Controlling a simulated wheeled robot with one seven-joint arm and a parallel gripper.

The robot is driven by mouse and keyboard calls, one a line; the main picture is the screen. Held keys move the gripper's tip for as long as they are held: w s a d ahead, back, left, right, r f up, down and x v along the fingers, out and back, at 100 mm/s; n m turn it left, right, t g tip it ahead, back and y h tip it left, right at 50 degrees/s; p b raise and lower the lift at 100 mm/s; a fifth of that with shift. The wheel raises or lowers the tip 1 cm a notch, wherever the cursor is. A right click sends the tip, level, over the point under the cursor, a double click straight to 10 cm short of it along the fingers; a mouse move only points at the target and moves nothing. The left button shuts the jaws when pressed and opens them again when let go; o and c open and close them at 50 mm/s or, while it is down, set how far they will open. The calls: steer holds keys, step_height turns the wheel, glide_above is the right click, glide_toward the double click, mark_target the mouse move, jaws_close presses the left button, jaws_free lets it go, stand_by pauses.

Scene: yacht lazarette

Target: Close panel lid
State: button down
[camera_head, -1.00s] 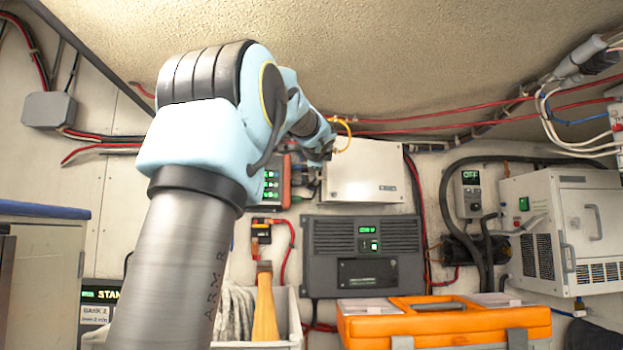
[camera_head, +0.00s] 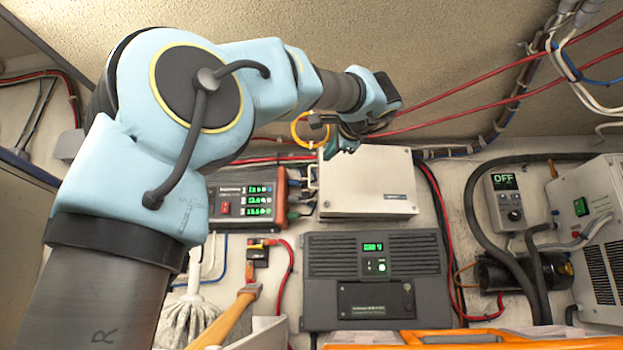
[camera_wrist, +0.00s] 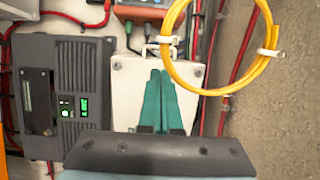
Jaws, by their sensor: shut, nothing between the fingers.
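The panel is a white wall box (camera_head: 368,185) in the middle of the head view. Its lid lies across the front and looks flat or nearly so; I cannot tell whether a gap is left. A pale handle-like bracket (camera_head: 311,180) is at its left edge; it shows at the top of the box (camera_wrist: 125,85) in the wrist view. My gripper (camera_head: 337,148) is at the box's upper left corner. Its teal fingers (camera_wrist: 160,80) are together, with nothing between them, over the box face in the wrist view. I cannot tell whether they touch it.
A yellow cable loop (camera_head: 308,130) hangs beside my gripper, close to the fingers in the wrist view (camera_wrist: 170,50). Red cables (camera_head: 480,105) run above. A grey unit (camera_head: 375,280) is below the box, a red-edged meter unit (camera_head: 240,195) left. An orange toolbox (camera_head: 430,340) is low in front.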

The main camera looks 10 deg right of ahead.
steer(key=p, duration=0.7)
glide_toward(309, 176)
steer(key=w, duration=0.5)
steer(key=shift+w+a+r, duration=0.15)
steer(key=shift+w+a, duration=0.05)
steer(key=shift+a, duration=0.15)
steer(key=shift+w+a, duration=0.1)
steer(key=shift+w, duration=0.55)
